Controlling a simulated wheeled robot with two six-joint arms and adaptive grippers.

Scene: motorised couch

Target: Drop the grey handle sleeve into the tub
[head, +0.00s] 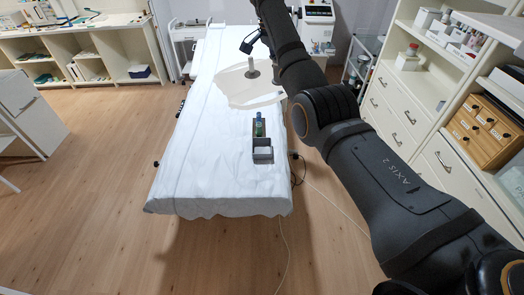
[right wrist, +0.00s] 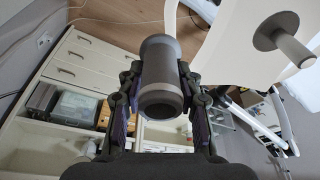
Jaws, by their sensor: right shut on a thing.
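The grey handle sleeve (right wrist: 160,62) is a dark grey hollow cylinder in the right wrist view. My right gripper (right wrist: 160,78) is shut on it, with one finger on each side. In the head view my right gripper (head: 249,43) is small and dark beyond the couch's middle, and the sleeve cannot be made out there. My left gripper is out of view.
White sheeting (head: 200,150) covers the couch. Shelves and drawers (head: 405,120) line the right.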

